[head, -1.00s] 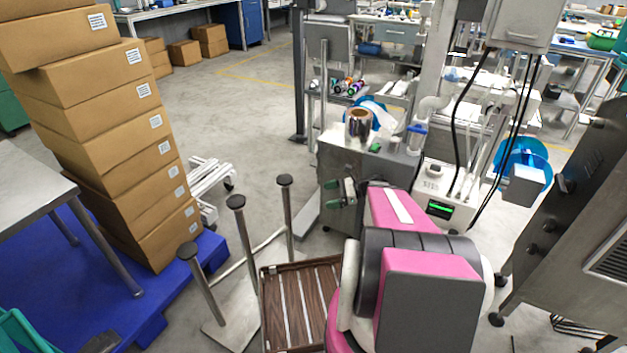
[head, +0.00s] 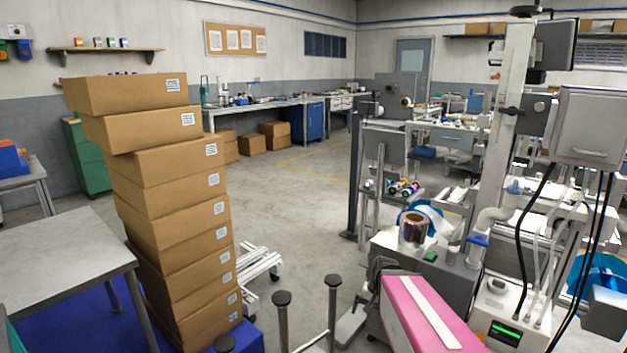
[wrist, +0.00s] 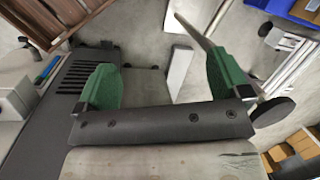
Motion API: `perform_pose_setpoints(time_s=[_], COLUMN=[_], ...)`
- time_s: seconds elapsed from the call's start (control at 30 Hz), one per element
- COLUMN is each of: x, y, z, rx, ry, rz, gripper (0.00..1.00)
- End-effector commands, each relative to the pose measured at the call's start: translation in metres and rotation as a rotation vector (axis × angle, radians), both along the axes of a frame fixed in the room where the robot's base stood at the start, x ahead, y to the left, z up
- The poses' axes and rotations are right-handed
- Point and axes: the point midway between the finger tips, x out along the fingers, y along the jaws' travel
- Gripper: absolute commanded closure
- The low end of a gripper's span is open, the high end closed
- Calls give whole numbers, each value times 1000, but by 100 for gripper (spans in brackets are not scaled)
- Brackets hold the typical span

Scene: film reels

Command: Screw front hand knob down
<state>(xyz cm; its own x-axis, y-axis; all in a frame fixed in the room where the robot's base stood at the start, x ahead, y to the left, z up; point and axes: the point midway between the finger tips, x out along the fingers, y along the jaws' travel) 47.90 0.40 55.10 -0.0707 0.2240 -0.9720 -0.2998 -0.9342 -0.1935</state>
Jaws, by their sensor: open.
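My gripper (wrist: 165,82) shows in the wrist view with two green fingers set wide apart. It is open, and nothing is held between them. My pink arm reaches forward in the head view, but the fingers cannot be made out there. A dark knob (head: 512,111) sticks out on the left side of the upright column (head: 505,140) at the right of the head view. I cannot tell whether it is the front hand knob. No knob lies between my fingers.
A grey machine cabinet (head: 450,285) with a brown film reel (head: 412,231) on top stands beyond my arm. Posts with round dark caps (head: 282,297) stand near the front. Stacked cartons (head: 185,215) fill the left. Open floor (head: 300,215) lies in the middle.

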Motion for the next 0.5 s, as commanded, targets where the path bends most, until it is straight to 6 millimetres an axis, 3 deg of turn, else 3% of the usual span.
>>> perform_pose_setpoints(time_s=[0.2, 0.37, 0.5], x=[-4, -1, 20], y=[-3, -3, 7], z=[21, 24, 31], rx=[-188, -218, -219], ry=[-100, -114, -109], rz=[260, 298, 255], gripper=[6, 6, 6])
